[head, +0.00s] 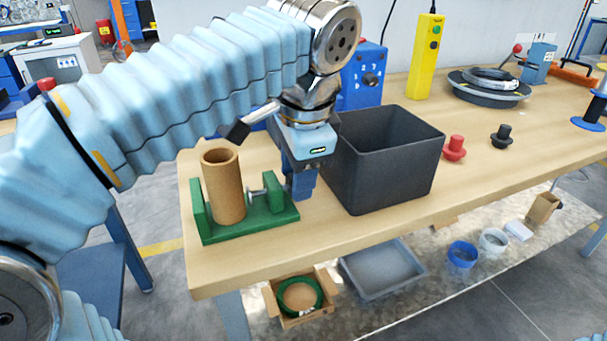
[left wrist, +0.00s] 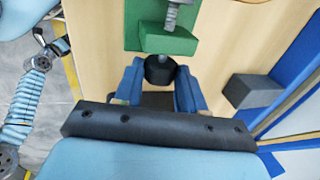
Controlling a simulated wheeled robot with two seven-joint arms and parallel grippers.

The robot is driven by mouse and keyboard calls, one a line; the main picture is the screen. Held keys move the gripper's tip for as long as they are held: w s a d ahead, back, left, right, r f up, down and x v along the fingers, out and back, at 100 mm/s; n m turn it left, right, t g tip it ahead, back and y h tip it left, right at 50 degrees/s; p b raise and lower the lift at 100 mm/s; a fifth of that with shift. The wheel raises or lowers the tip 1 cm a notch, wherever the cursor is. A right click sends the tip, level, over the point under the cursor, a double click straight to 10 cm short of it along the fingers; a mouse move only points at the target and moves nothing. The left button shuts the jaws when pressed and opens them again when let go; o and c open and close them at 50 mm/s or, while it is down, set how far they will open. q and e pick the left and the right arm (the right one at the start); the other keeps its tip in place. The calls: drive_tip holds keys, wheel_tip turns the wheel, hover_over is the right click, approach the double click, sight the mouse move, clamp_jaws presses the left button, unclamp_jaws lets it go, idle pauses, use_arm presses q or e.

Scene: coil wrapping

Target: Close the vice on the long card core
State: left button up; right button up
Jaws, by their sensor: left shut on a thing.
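The long card core (head: 223,188), a brown open tube, stands upright in the green vice (head: 250,222) near the table's front left corner. The vice's fixed jaw is on its left and the metal screw in the green block on its right. I cannot tell whether the screw end touches the core. My left gripper (head: 300,184) is at the vice's right end. In the left wrist view, its blue fingers (left wrist: 160,88) are shut on the black vice knob (left wrist: 160,70), in line with the screw (left wrist: 173,18). The core is out of the left wrist view.
A black open bin (head: 385,185) stands close to the right of my left gripper. Red (head: 454,148) and black (head: 502,136) knobbed pieces stand farther right. A yellow box (head: 426,56) and a wire coil (head: 489,84) are behind. A grey block (left wrist: 252,91) shows in the left wrist view.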

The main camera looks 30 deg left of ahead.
use_arm(q)
drive_tip(key=shift+w+a+g+h, duration=0.15)
drive_tip(key=shift+g+h, duration=0.35)
drive_tip(key=shift+h, duration=0.2)
drive_tip(key=shift+w+a+g+h, duration=0.1)
drive_tip(key=shift+a+g+h, duration=0.05)
drive_tip(key=shift+g+h, duration=0.4)
use_arm(e)
drive_tip(key=shift+r, duration=0.45)
use_arm(q)
drive_tip(key=h, duration=0.1)
drive_tip(key=g, duration=0.1)
drive_tip(key=g+h, duration=0.1)
drive_tip(key=shift+w+a+h, duration=0.3)
drive_tip(key=shift+h, duration=0.05)
drive_tip(key=o, duration=0.6)
